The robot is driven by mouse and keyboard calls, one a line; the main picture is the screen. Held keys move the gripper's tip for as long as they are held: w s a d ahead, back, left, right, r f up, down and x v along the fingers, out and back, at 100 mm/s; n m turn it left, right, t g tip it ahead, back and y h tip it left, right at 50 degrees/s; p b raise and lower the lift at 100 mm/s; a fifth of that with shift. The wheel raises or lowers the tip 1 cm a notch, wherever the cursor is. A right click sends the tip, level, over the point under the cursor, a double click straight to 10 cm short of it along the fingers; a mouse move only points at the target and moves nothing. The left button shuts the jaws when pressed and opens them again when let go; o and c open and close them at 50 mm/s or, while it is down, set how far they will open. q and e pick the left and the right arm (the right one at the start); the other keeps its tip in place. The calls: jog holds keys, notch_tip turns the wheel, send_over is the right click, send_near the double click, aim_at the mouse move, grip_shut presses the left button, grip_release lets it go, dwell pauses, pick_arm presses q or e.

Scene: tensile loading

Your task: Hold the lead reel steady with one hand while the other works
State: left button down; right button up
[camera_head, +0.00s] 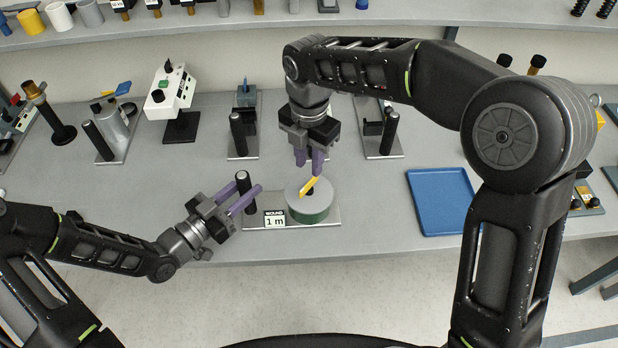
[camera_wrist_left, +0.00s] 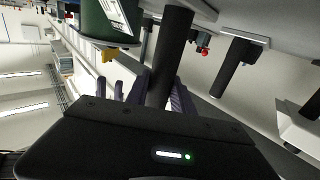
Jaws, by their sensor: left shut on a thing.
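The lead reel (camera_head: 309,211) is a green drum with a grey top, on a metal base plate (camera_head: 333,217) near the bench's front edge. A yellow crank (camera_head: 310,185) lies across its top. A black post (camera_head: 243,180) stands at the plate's left end. My left gripper (camera_head: 246,190) is shut on this post, which stands between its purple fingers in the left wrist view (camera_wrist_left: 170,60). The green drum also shows there (camera_wrist_left: 98,20). My right gripper (camera_head: 309,168) points down just above the crank; whether its fingers grip anything is unclear.
A label (camera_head: 274,219) reading "WOUND 1 m" sits left of the drum. A blue tray (camera_head: 440,202) lies to the right. Fixtures with black posts stand behind, including a white box instrument (camera_head: 170,92). The bench left of my left gripper is clear.

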aim_at(309, 182)
notch_tip(309, 182, down, 7)
jog(key=shift+r, duration=0.2)
grip_shut()
dwell(0.3)
dwell(0.4)
